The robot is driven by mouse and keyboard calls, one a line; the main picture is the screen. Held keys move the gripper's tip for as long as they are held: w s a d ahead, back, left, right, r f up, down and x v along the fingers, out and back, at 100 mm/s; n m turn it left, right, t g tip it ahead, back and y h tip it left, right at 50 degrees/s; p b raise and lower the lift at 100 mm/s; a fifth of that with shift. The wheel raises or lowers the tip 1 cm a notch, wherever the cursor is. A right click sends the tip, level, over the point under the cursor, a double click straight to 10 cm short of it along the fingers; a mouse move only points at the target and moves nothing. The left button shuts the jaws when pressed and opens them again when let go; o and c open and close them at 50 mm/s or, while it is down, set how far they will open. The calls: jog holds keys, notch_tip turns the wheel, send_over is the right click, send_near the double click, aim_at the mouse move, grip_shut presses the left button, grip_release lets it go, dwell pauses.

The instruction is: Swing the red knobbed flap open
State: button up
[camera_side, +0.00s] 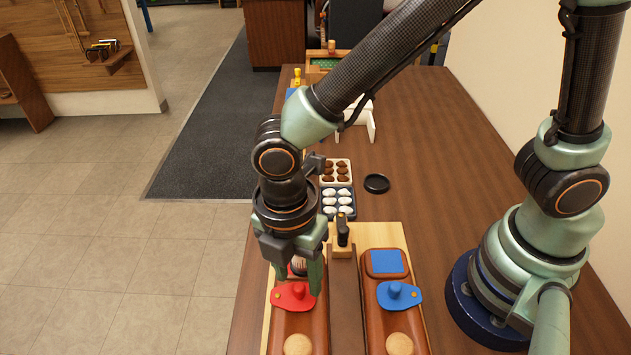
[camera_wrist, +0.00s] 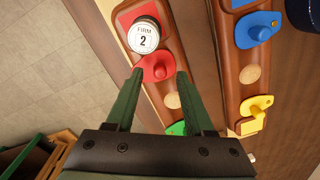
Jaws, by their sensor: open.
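The red knobbed flap (camera_side: 293,297) lies across the left wooden board, with a small yellow pin at its left end and a round red knob on top. It also shows in the wrist view (camera_wrist: 157,69). My gripper (camera_side: 299,286) is open and points down over it. In the wrist view its two green fingers (camera_wrist: 160,74) stand either side of the flap's knob, with a gap between. I cannot tell whether the fingertips touch the flap. A round piece with a white top marked "FIRM 2" (camera_wrist: 143,36) sits on a red pad just beyond the flap.
A blue knobbed flap (camera_side: 399,295) lies on the right board, near a blue pad (camera_side: 387,262). A dark strip (camera_side: 345,310) and an upright black handle (camera_side: 343,229) stand between the boards. Trays (camera_side: 338,202) and a black ring (camera_side: 377,183) lie behind.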

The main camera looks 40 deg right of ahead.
jog(key=shift+f, duration=1.05)
grip_shut()
